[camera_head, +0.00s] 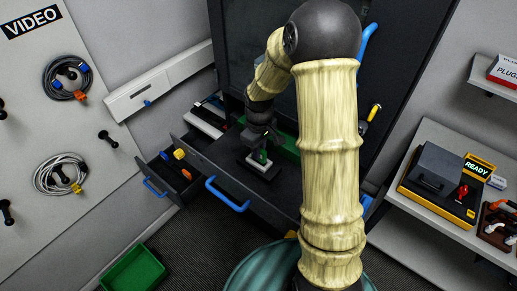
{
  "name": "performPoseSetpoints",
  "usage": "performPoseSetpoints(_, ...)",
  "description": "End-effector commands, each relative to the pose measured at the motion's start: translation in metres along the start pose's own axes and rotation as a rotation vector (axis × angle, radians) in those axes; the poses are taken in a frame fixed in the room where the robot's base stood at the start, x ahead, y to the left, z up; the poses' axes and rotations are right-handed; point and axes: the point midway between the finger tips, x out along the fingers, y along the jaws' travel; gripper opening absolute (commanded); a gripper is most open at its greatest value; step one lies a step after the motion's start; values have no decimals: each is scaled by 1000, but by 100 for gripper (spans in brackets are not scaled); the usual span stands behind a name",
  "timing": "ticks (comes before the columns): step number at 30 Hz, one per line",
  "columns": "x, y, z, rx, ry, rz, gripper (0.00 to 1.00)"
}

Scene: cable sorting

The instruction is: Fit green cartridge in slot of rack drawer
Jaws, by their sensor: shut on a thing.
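My gripper (260,148) is at the end of my arm, low over the open rack drawer (228,178) with the blue handle. It is shut on the green cartridge (262,156), a small green piece showing at its fingertips. The cartridge is at a pale grey rectangular piece (257,170) in the drawer, which looks like the slot. I cannot tell whether the cartridge is in it or just above. My gripper hides part of the cartridge.
A smaller open drawer (163,187) with orange and yellow items is at left. A green bin (134,270) stands on the floor. Coiled cables hang on the VIDEO board (108,95). A shelf (427,215) at right holds a case with a READY sign (478,170).

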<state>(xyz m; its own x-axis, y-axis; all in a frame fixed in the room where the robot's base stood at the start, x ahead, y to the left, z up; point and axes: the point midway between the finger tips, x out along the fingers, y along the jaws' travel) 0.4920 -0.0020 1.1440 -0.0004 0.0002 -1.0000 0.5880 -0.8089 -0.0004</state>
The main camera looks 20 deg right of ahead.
Motion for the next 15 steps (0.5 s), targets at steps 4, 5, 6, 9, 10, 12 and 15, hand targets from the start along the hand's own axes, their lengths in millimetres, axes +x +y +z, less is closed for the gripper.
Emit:
performPoseSetpoints(4, 3, 0, 0, 0, 0, 0, 0)
performPoseSetpoints(5, 4, 0, 0, 0, 0, 0, 0)
performPoseSetpoints(6, 4, 0, 0, 0, 0, 0, 0)
performPoseSetpoints(9, 6, 0, 0, 0, 0, 0, 0)
performPoseSetpoints(10, 6, 0, 0, 0, 0, 0, 0)
performPoseSetpoints(12, 7, 0, 0, 0, 0, 0, 0)
performPoseSetpoints(15, 9, 0, 0, 0, 0, 0, 0)
